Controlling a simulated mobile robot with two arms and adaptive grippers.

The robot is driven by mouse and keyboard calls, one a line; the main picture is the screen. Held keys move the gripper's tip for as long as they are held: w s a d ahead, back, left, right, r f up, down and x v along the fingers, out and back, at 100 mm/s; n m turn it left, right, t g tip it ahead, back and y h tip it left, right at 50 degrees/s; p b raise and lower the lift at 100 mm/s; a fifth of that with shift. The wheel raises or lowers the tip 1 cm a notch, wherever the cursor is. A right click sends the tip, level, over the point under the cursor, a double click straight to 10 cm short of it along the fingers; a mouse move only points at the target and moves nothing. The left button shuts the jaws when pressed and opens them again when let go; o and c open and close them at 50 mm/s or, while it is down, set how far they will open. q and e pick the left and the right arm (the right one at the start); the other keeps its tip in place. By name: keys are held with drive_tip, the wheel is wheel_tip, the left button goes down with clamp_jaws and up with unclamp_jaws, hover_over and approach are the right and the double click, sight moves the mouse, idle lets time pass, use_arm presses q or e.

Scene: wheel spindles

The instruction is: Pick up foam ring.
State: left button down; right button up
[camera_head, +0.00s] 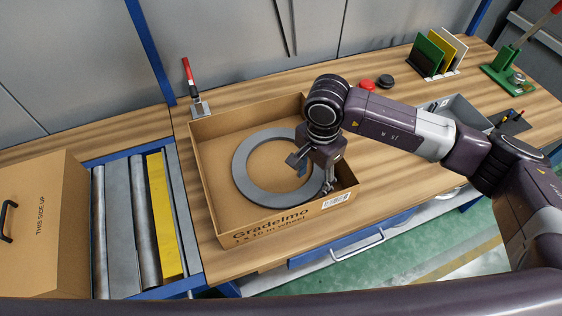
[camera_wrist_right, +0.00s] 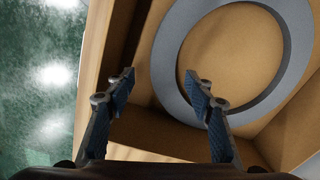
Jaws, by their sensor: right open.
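The foam ring (camera_head: 243,176) is a flat grey ring lying on the floor of an open cardboard box (camera_head: 221,121) in the head view. In the right wrist view the foam ring (camera_wrist_right: 178,35) fills the upper right, with brown cardboard inside it. My right gripper (camera_head: 311,177) is over the ring's right side, inside the box outline. In the right wrist view its fingers (camera_wrist_right: 160,95) are spread and empty, with the right finger overlapping the ring's near edge. Whether it touches the ring cannot be told. My left gripper does not show.
The box walls (camera_head: 259,235) surround the ring. A closed cardboard box (camera_head: 45,215) sits on a roller conveyor (camera_head: 143,225) at left. A red-handled clamp (camera_head: 194,90) stands behind the open box. A grey bin (camera_head: 455,112) and coloured panels (camera_head: 437,53) are at right.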

sight(310, 190)
wheel_tip(310, 190, down, 4)
drive_tip(key=shift+w+a+f+p, duration=0.1)
drive_tip(key=shift+a+f+p, duration=0.05)
drive_tip(key=shift+p, duration=0.55)
drive_tip(key=shift+c, duration=0.6)
drive_tip(key=c, duration=1)
